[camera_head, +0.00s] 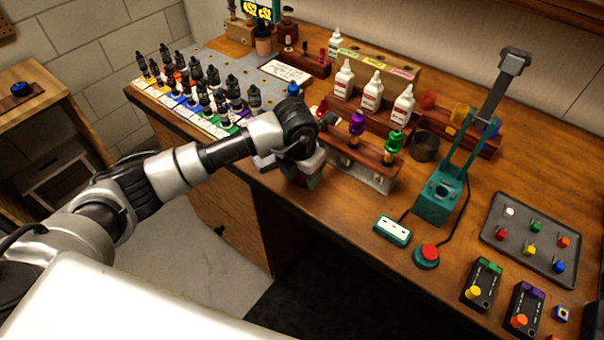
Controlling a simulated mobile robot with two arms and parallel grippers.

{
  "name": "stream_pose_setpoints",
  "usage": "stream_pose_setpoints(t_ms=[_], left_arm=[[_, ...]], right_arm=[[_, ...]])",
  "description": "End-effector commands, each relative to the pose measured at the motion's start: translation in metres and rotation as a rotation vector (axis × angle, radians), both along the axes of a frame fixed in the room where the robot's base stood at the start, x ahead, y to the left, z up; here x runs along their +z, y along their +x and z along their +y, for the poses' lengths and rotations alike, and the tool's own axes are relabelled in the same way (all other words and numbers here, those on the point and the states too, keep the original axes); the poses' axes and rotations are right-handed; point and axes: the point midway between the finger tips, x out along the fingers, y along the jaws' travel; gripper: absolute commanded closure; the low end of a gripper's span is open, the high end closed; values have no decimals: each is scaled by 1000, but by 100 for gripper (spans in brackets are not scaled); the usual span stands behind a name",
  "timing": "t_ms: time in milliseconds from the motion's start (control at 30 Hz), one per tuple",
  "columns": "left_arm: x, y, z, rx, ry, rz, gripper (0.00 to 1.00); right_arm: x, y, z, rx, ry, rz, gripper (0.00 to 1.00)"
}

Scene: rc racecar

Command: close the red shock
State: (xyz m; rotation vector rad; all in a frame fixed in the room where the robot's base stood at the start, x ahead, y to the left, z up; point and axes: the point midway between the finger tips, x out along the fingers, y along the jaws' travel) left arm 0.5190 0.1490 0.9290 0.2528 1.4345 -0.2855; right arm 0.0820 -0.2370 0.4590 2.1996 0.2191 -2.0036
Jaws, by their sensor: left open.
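A wooden shock stand (365,152) with a metal base stands near the bench's front edge. It holds a purple-topped shock (356,124) and a green-topped shock (393,142), both upright. The red shock's cap and body cannot be made out. My right gripper is out of view.
White bottles (371,92) stand in a rack behind the shock stand. A dark cup (424,146) and a teal press (440,195) are to its right. A grey tray (490,238) lies at the right.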

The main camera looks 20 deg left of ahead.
Motion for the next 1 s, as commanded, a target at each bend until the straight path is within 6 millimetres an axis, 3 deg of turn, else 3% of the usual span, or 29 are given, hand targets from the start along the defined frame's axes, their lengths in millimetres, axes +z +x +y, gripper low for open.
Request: stream_pose_setpoints(t_ms=[267, 600, 1000], left_arm=[[0, 0, 0, 0, 0, 0, 42], [0, 0, 0, 1, 0, 0, 92], [2, 0, 0, 1, 0, -1, 94]], right_arm=[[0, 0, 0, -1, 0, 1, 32], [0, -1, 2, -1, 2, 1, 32], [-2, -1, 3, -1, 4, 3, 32]])
